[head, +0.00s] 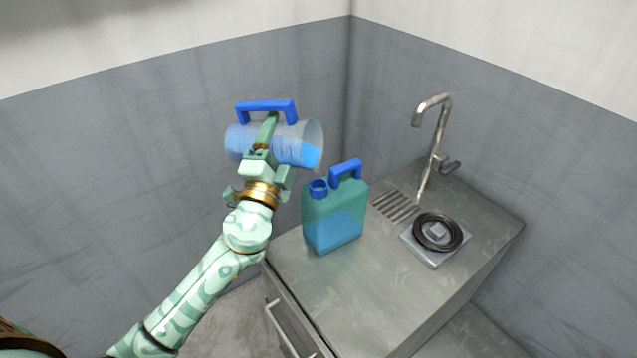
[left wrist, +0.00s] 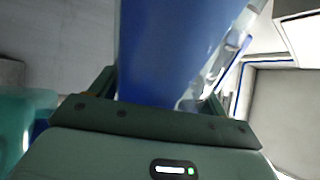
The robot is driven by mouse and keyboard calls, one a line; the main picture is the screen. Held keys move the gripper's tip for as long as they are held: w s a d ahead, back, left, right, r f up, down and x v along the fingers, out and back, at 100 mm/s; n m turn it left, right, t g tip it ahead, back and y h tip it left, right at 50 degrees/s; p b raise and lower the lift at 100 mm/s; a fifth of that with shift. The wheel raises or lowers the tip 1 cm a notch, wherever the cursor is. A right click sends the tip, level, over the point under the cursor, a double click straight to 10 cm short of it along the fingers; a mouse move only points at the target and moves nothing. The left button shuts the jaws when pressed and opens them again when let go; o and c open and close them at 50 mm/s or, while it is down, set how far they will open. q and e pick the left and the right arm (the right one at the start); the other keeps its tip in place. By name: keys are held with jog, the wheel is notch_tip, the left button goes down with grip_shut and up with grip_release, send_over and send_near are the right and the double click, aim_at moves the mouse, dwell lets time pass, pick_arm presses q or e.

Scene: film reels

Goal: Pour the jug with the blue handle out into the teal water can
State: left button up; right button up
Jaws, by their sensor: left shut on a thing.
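The clear jug (head: 303,132) with the blue handle (head: 266,105) is in the air, tipped onto its side with its mouth to the right. Blue water (head: 300,152) lies in it and reaches close to the mouth's lower rim; I see no clear stream. My left gripper (head: 266,135) is shut on the jug, whose blue fills the middle of the left wrist view (left wrist: 170,50). The teal water can (head: 335,217) stands upright on the counter, below and right of the jug, its blue neck (head: 318,185) below the jug's mouth. Blue liquid shows in its lower half. My right gripper is not in view.
The metal counter (head: 350,290) has a faucet (head: 437,140) at the back and drain slots (head: 394,206). A dark reel (head: 437,231) lies on a square plate at the right. Grey walls close off the corner behind. The counter's front is clear.

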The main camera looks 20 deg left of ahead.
pick_arm(q)
jog(key=shift+d+r+m, duration=0.1)
jog(key=shift+r+m, duration=0.1)
jog(key=shift+m, duration=0.1)
jog(key=shift+d+r+m+h, duration=0.15)
jog(key=shift+r+m+h, duration=0.1)
jog(key=shift+m+h, duration=0.25)
dwell(1.1)
jog(key=shift+d+r+m+h+p, duration=0.3)
jog(key=shift+m+p, duration=0.1)
jog(key=shift+m, duration=0.5)
dwell(0.7)
jog(key=shift+d+r+m+h, duration=0.3)
jog(key=shift+m+h, duration=0.1)
jog(key=shift+m, duration=0.3)
jog(key=shift+f, duration=0.1)
dwell(1.4)
